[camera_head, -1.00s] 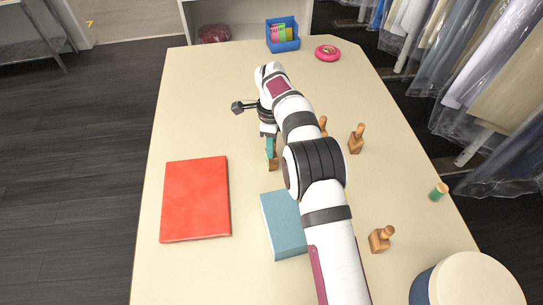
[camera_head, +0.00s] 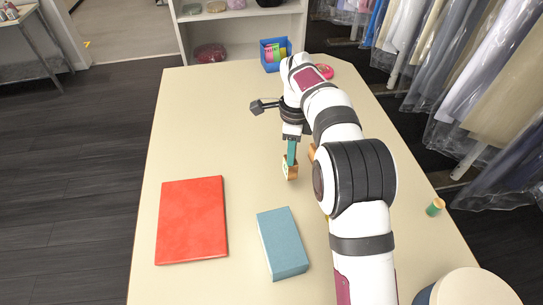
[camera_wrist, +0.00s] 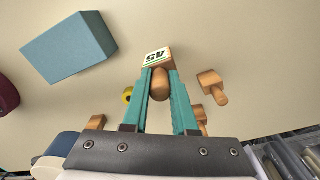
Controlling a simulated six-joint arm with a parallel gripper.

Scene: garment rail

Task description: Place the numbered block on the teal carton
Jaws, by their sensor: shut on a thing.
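The numbered block (camera_head: 290,171) is a small wooden piece with a pale face bearing a dark marking. In the wrist view the block (camera_wrist: 157,57) shows a two-digit number that looks upside down, and its rounded wooden handle sits between the teal fingers. My gripper (camera_head: 291,158) is shut on that handle. The teal carton (camera_head: 281,243) lies on the table in front of the block, apart from it. It also shows at the upper left of the wrist view (camera_wrist: 68,46). I cannot tell whether the block touches the table.
A red flat book or folder (camera_head: 191,220) lies left of the carton. A blue bin (camera_head: 275,54) and pink round item (camera_head: 325,71) are at the far end. A green-topped cylinder (camera_head: 435,207) stands near the right edge.

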